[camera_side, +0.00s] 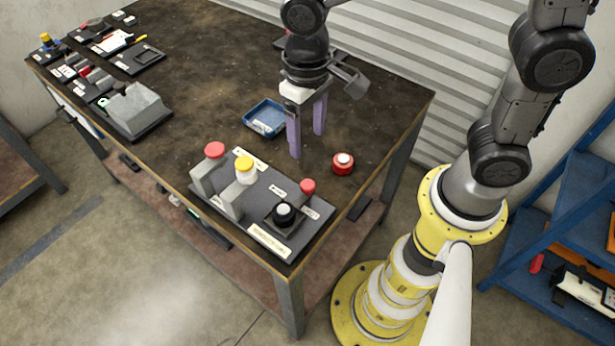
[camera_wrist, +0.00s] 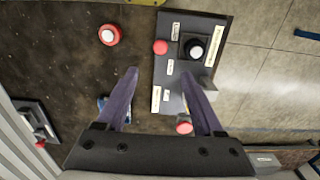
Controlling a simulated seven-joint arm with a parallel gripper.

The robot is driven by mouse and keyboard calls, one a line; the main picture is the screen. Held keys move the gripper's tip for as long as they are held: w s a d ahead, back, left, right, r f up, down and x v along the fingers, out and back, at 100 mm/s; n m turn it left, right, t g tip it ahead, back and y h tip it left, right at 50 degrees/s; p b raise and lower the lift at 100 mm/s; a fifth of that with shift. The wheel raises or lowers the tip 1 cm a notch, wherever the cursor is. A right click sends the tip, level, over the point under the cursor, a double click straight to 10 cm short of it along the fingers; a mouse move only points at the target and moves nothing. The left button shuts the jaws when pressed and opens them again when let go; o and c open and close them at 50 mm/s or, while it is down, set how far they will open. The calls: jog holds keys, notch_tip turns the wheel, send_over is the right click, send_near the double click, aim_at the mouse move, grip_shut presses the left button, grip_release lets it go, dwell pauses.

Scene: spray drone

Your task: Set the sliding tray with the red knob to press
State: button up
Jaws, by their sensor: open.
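A dark panel (camera_side: 258,205) lies at the table's near corner. It has a red knob (camera_side: 215,150) above a grey block at its left end and a smaller red knob (camera_side: 308,187) at its right. I cannot tell which red knob belongs to the sliding tray; the labels are too small to read. In the wrist view one red knob (camera_wrist: 160,47) lies ahead of the fingers and another (camera_wrist: 184,127) beside the right finger. My gripper (camera_side: 307,142) is open and empty, pointing down behind the panel. It also shows in the wrist view (camera_wrist: 159,75).
A red and white button (camera_side: 343,163) stands right of my gripper. A blue tray (camera_side: 256,120) lies to its left. A grey block (camera_side: 138,107) stands farther left; the table's middle is clear.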

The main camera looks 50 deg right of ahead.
aim_at(308, 184)
notch_tip(308, 184, down, 14)
jog(key=shift+r, duration=0.15)
dwell(0.4)
grip_shut()
jog(key=shift+r, duration=0.1)
dwell(1.3)
